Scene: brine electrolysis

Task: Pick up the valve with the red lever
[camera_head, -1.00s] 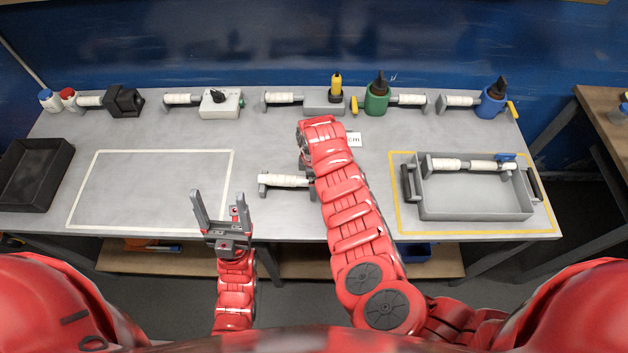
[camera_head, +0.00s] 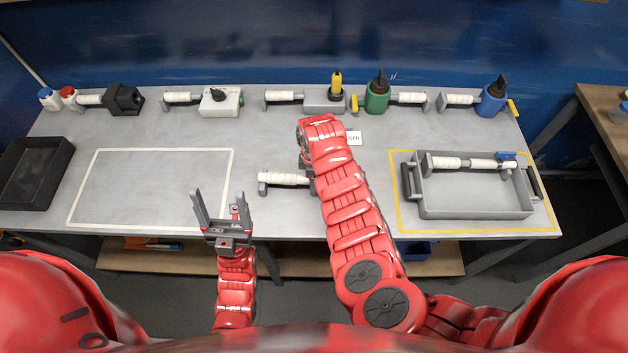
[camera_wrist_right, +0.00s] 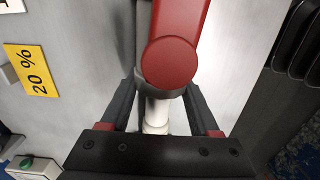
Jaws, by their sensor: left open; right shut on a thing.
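The valve with the red lever (camera_wrist_right: 172,60) shows in the right wrist view, with a grey body and a white-wrapped stem. In the head view only its white-wrapped end (camera_head: 285,179) shows, left of my right forearm; the red lever is hidden there. My right gripper (camera_wrist_right: 163,100) is shut on the valve, with its dark fingers on either side of the stem. Whether the valve touches the table cannot be told. In the head view my right gripper is mostly hidden by my arm. My left gripper (camera_head: 220,205) is open and empty near the table's front edge.
A grey tray (camera_head: 475,205) inside a yellow outline holds a blue-levered piece (camera_head: 470,163). The white-outlined area (camera_head: 150,190) is clear. A black bin (camera_head: 30,175) stands at left. Several white-handled pieces line the back. A yellow "20 %" label (camera_wrist_right: 38,70) shows in the wrist view.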

